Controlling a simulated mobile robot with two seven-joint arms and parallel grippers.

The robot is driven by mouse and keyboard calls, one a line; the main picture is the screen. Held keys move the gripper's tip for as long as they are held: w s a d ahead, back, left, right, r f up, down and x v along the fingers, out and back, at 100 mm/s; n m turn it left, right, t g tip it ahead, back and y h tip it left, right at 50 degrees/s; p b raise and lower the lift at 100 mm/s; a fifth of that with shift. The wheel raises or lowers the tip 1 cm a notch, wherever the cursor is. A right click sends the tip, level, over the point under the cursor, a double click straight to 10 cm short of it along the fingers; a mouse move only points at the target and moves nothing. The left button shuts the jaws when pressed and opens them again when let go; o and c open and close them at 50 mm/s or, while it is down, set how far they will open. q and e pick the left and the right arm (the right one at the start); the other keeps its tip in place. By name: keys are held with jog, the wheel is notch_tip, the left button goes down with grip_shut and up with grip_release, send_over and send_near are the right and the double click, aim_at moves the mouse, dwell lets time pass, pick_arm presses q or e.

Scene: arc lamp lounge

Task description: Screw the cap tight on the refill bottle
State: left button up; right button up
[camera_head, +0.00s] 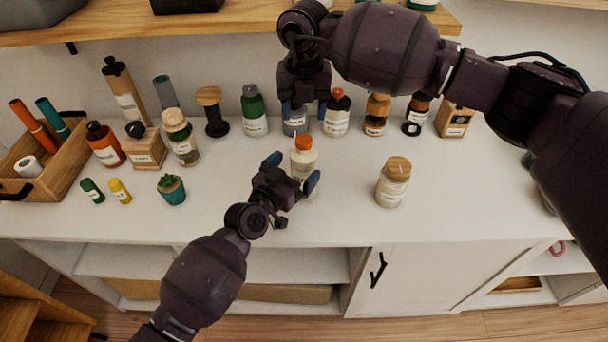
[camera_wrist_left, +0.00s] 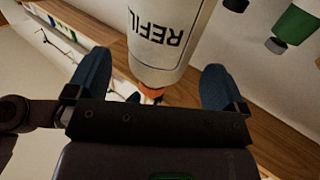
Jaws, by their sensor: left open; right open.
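The refill bottle (camera_head: 304,160) is white with an orange cap (camera_head: 303,142) on its top. It stands upright on the white counter; whether the cap is fully seated cannot be seen. In the left wrist view the bottle (camera_wrist_left: 168,40) shows large, labelled REFILL, with a bit of orange at its end. My left gripper (camera_head: 292,172) is open, its two blue fingertips on either side of the bottle, not visibly closed on it. My right gripper (camera_head: 305,108) is open, pointing down above and behind the refill bottle, over a bottle with a pale label (camera_head: 296,124).
A row of bottles and jars stands along the back, including a green bottle (camera_head: 253,113) and another orange-capped bottle (camera_head: 337,115). A wood-lidded jar (camera_head: 393,184) stands to the right, a small succulent (camera_head: 171,188) to the left. A wooden shelf (camera_head: 240,22) hangs above. The counter's front right is clear.

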aim_at(304, 159)
pick_arm(q)
jog(key=shift+x, duration=2.05)
jog(key=shift+c, duration=0.4)
jog(key=c, duration=1.7)
pick_arm(e)
jog(key=shift+n, duration=0.3)
pick_arm(q)
jog(key=shift+c, duration=0.2)
pick_arm(e)
jog(key=n, duration=0.4)
jog(key=shift+n, duration=0.4)
jog(key=n, duration=1.2)
jog(key=shift+n, duration=0.3)
